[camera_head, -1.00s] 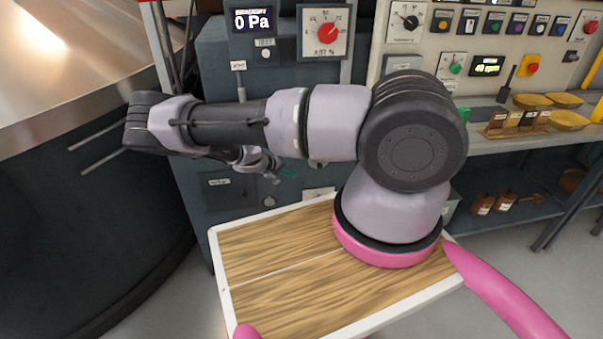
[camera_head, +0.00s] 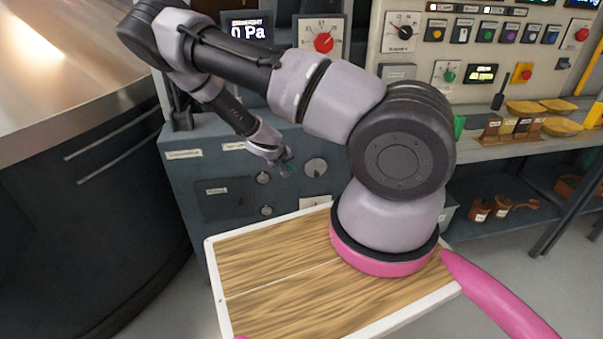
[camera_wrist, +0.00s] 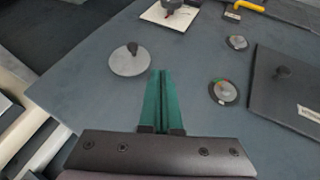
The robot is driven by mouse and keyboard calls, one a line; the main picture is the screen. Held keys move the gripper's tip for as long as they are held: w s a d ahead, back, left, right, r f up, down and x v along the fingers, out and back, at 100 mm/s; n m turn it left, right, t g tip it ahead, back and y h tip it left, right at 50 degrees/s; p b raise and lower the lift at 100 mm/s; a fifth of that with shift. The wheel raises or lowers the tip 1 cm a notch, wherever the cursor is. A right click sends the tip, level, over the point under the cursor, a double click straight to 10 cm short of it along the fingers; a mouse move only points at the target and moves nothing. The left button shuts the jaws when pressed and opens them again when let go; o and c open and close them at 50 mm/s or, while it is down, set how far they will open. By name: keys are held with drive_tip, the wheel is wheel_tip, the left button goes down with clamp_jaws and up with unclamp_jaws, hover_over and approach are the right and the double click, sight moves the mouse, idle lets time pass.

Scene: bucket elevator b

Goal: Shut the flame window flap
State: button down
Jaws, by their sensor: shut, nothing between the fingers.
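A grey round disc with a dark knob (camera_wrist: 128,61) sits on the blue-grey cabinet front, and it also shows in the head view (camera_head: 315,167). A dark rectangular panel with a small knob and a pale label (camera_wrist: 285,92) is to its right in the wrist view; the head view shows it at the left (camera_head: 224,199). The labels are too small to read, so I cannot tell which one is the flame window flap. My gripper (camera_wrist: 163,73) has green fingers, shut and empty, in front of the cabinet between disc and panel. In the head view my gripper (camera_head: 287,166) is left of the disc.
Two small round fittings (camera_wrist: 223,92) (camera_wrist: 236,42) lie between disc and panel. A white plate with a red knob (camera_wrist: 168,12) is nearby. A pressure display (camera_head: 248,30) and red dial (camera_head: 323,42) stand above. A metal-topped drum (camera_head: 60,80) is left, a shelf (camera_head: 525,140) right.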

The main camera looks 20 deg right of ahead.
sight(309, 174)
drive_tip(key=shift+w+d+f, duration=0.55)
drive_tip(key=shift+d+f, duration=0.7)
drive_tip(key=shift+d, duration=0.2)
drive_tip(key=shift+w+d+f, duration=0.5)
drive_tip(key=shift+d+f, duration=0.7)
drive_tip(key=shift+d, duration=0.2)
drive_tip(key=shift+w+d+f, duration=0.55)
drive_tip(key=shift+d+f, duration=0.7)
drive_tip(key=shift+d, duration=0.2)
